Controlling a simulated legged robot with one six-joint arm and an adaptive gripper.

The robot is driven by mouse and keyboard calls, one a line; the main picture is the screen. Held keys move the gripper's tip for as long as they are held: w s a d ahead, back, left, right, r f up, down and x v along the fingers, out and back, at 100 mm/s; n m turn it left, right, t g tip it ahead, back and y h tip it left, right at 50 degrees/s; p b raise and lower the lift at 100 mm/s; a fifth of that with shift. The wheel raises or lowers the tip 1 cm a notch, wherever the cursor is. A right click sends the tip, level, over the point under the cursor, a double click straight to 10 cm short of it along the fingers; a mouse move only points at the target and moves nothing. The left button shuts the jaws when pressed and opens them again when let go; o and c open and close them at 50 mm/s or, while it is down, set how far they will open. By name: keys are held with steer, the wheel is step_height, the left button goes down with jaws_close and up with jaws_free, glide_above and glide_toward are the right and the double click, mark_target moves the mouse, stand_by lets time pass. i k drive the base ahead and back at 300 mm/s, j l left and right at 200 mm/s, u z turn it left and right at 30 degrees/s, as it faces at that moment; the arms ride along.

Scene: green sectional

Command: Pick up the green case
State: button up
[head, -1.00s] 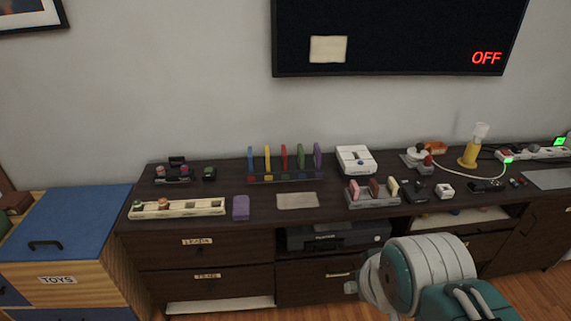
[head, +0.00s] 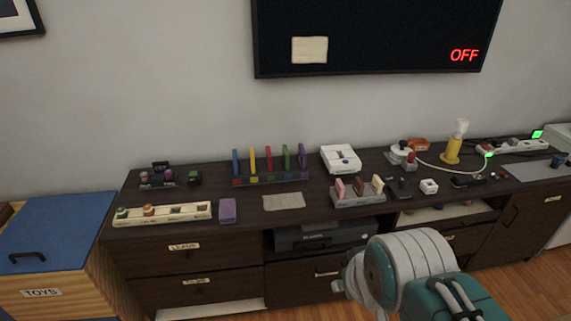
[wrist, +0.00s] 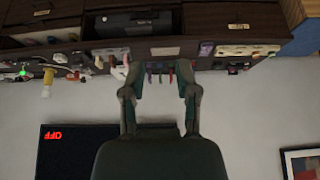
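The green case (head: 285,157) stands upright in a dark rack (head: 262,181) on the sideboard, between a red case (head: 268,158) and a purple case (head: 302,156). A yellow case (head: 252,159) and a blue case (head: 235,162) stand further left in the row. My gripper (wrist: 160,78) shows in the upside-down wrist view with its two fingers spread and nothing between them. The row of cases appears small and well beyond the fingers there, and I cannot clearly single out the green one.
The dark sideboard (head: 340,212) also bears a grey rack with pink, brown and cream pieces (head: 358,196), a white box (head: 341,158), a purple block (head: 228,211) and a yellow lamp (head: 453,149). A grey mat (head: 284,202) lies bare before the case rack. A blue-topped toy chest (head: 55,230) stands left.

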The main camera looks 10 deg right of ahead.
mark_target(286, 156)
steer(key=i+l, duration=0.15)
steer(key=i, duration=1.25)
